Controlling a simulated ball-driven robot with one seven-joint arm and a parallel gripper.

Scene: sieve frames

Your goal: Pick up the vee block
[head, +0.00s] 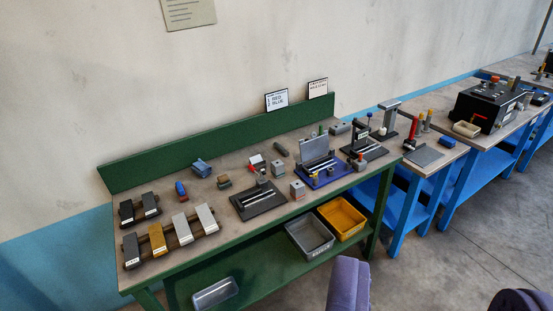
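A green workbench (118,278) carries several small metal parts, and I cannot tell for certain which is the vee block. A blue-grey block (201,168) with an uneven top lies near the back left of the bench. A small brown-green block (224,183) lies to its right. Small grey blocks stand near the middle, one farther back (277,169) and one nearer the front (297,190). All are too small to make out a groove. No gripper fingers can be made out. Purple parts of mine show at the bottom edge, well apart from the bench parts.
Grey, ochre and white labelled blocks (157,240) lie on rails at the left. A black fixture (259,202) and a blue fixture (323,176) stand mid-bench. Blue tables (405,212) continue right; floor is open in front.

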